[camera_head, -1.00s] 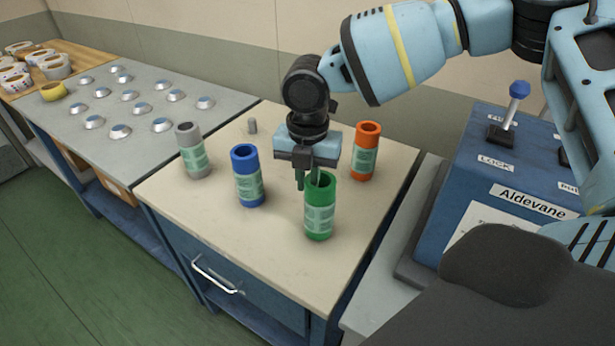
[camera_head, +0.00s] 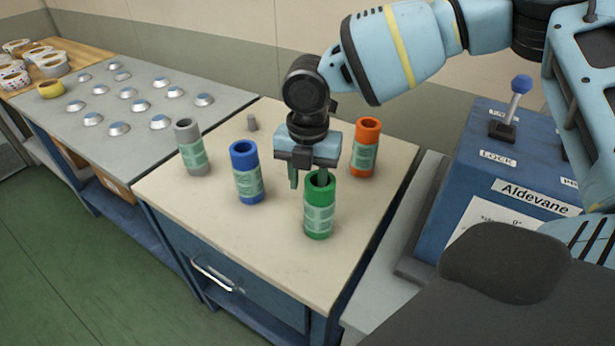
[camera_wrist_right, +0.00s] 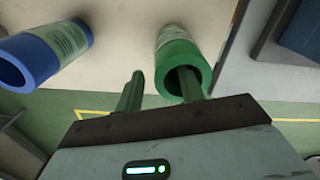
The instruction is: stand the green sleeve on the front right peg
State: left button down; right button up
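The green sleeve (camera_head: 319,208) stands upright at the front right of the cream-topped bench (camera_head: 270,255). Any peg beneath it is hidden, so I cannot tell whether it sits on the front right peg. My right gripper (camera_head: 308,183) is directly above it, pointing down, with its fingers apart. In the right wrist view, one finger of the right gripper (camera_wrist_right: 160,90) reaches into the mouth of the green sleeve (camera_wrist_right: 182,62). The other finger is outside, with a gap to the sleeve's wall. My left gripper is not in view.
A blue sleeve (camera_head: 247,175), a grey sleeve (camera_head: 191,148) and an orange sleeve (camera_head: 365,148) stand on the same bench. A small grey peg (camera_head: 252,123) stands bare at the back.

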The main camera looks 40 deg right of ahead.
notch_tip(320, 180, up, 8)
dwell(0.5)
jog(key=shift+d, duration=0.1)
